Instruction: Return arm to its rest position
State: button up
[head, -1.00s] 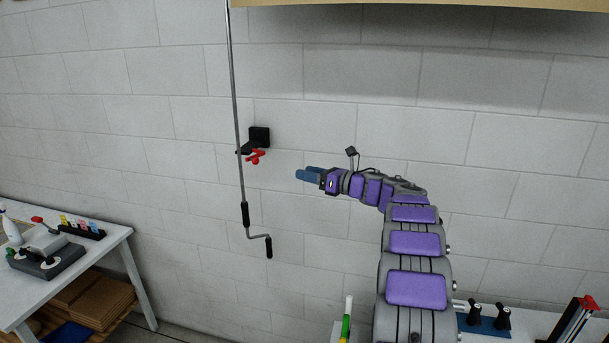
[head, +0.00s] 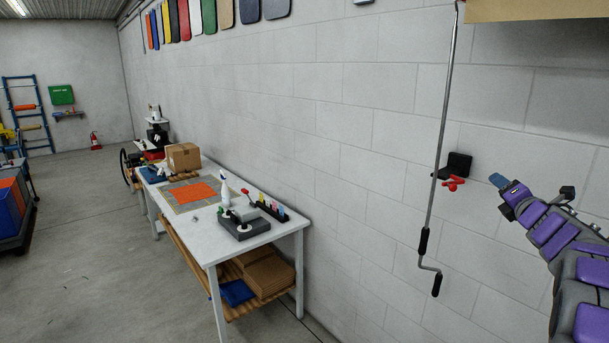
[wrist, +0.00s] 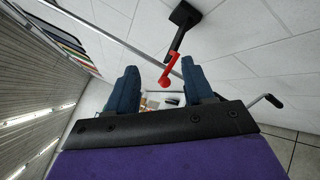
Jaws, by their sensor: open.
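My gripper (head: 499,181) is at the right of the head view, at the end of my purple and grey arm, raised in front of the wall. In the wrist view its two blue fingers (wrist: 158,92) stand apart with nothing between them. A black wall bracket (head: 458,164) with a red clamp (head: 453,184) is just left of the gripper in the head view. In the wrist view the red clamp (wrist: 166,76) shows beyond the fingertips, apart from them. Part of my arm is cut off at the right edge of the head view.
A metal crank rod (head: 437,140) hangs down the wall left of the bracket, with a bent handle below. A white workbench (head: 205,240) with a control box (head: 240,227) and a cardboard box (head: 184,157) stands along the wall. Open floor (head: 100,240) lies to the left.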

jog(key=s+a+f+m+g+h+b, duration=0.25)
jog(key=s+a+f+m+g, duration=0.35)
jog(key=s+a+f+m, duration=0.5)
jog(key=s+a+f+m+g+h+b, duration=0.1)
jog(key=s+a+f+m+g+b, duration=0.4)
jog(key=s+a+f+m, duration=0.65)
jog(key=s+a+f+m+g+y, duration=0.1)
jog(key=s+a+f+g, duration=0.2)
jog(key=s, duration=0.7)
jog(key=s+a+f+g+y+b, duration=0.1)
jog(key=s+a+f, duration=0.4)
jog(key=s, duration=0.5)
jog(key=s+a+f+m+g+y+b, duration=0.1)
jog(key=s+a+f+g+y, duration=0.2)
jog(key=s, duration=0.7)
jog(key=a+g, duration=0.2)
jog(key=a, duration=0.2)
jog(key=shift+a+f+m, duration=0.35)
jog(key=shift+a+f, duration=0.05)
jog(key=shift+w+y, duration=0.1)
jog(key=shift+y, duration=0.15)
